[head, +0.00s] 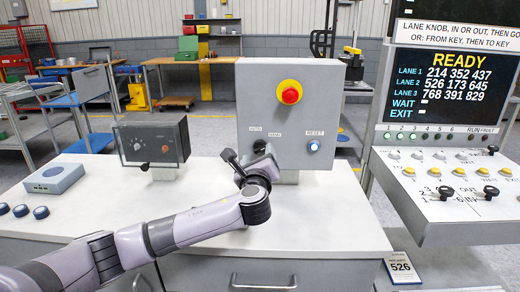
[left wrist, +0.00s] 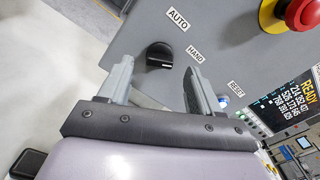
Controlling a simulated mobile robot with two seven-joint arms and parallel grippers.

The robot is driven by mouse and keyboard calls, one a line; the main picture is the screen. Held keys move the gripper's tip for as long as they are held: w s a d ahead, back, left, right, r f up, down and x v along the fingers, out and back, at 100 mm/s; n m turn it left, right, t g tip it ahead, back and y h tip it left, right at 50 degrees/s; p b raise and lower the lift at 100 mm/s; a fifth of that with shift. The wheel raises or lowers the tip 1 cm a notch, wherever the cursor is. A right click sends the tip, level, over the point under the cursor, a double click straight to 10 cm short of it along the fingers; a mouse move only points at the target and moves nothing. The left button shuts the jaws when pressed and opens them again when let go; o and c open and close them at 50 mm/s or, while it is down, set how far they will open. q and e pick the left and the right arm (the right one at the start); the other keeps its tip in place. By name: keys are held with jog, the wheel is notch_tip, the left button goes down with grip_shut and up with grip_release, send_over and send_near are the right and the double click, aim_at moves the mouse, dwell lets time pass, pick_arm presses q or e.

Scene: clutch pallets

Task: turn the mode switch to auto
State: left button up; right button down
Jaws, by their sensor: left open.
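The mode switch is a black knob (left wrist: 159,54) on the grey control box (head: 296,90), between the AUTO label (left wrist: 178,19) and the HAND label (left wrist: 195,54) in the left wrist view. A thin white line shows on the knob; which label it points to I cannot tell for sure. In the head view my left gripper (head: 243,160) is in front of the box, just below the AUTO and HAND labels. In the left wrist view its two fingers (left wrist: 158,72) are apart, with the knob showing beyond the gap. They hold nothing. My right gripper is not in view.
A red emergency button (head: 290,92) on a yellow base and a lit RESET button (head: 314,145) are on the same box. A smaller dark box (head: 152,143) stands to the left on the white bench (head: 325,205). A sloping console (head: 455,185) stands at the right.

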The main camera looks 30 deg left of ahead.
aim_at(259, 150)
pick_arm(q)
jog(key=shift+x, duration=2.1)
jog(key=c, duration=1)
